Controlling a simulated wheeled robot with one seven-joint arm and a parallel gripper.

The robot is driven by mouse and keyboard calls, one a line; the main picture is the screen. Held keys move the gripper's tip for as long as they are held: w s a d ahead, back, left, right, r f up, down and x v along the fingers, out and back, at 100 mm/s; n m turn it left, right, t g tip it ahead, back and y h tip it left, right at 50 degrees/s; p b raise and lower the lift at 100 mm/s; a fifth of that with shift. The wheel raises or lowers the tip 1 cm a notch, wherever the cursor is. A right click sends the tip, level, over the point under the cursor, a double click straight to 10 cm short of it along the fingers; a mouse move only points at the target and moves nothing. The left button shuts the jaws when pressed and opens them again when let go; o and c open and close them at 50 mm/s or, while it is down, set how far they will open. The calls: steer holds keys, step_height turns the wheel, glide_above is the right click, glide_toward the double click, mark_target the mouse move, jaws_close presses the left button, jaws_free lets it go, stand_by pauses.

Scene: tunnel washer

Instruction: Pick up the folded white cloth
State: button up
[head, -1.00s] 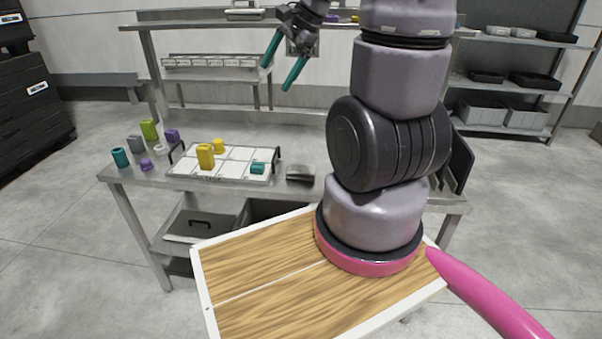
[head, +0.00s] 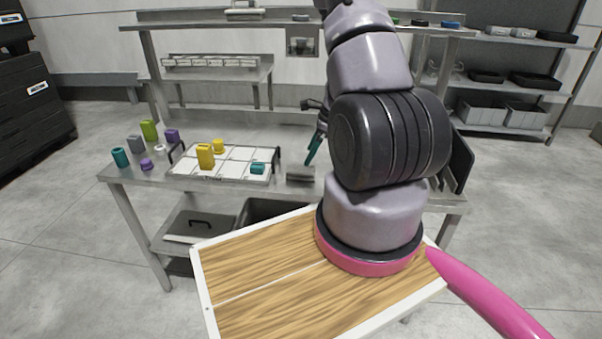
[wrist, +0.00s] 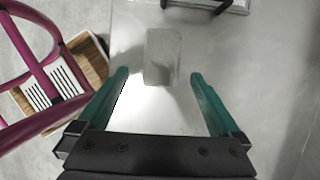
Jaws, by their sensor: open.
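A small grey, box-like rectangular piece (head: 300,173) lies on the steel table, right of the white divided tray. It also shows in the wrist view (wrist: 163,57), ahead of and partly between my fingertips. It could be the folded white cloth, but it looks grey and I cannot tell its material. No clearly white folded cloth shows. My gripper (wrist: 160,73) is open and empty, with its teal fingers spread wider than the piece. In the head view a teal finger (head: 314,149) shows just above and right of the piece; my arm hides the rest.
The white divided tray (head: 230,173) holds yellow and teal pieces. Several coloured items, including a teal cup (head: 120,157), stand left of it. A raised back shelf (head: 215,63) holds a row of bins. Dark upright panels (head: 461,160) stand at the table's right.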

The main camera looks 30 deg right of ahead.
mark_target(302, 168)
steer(key=shift+x, duration=3.45)
steer(key=shift+w+f, duration=0.15)
steer(key=shift+w, duration=0.05)
steer(key=c, duration=1.3)
step_height(302, 168, up, 11)
steer(key=shift+f, duration=0.25)
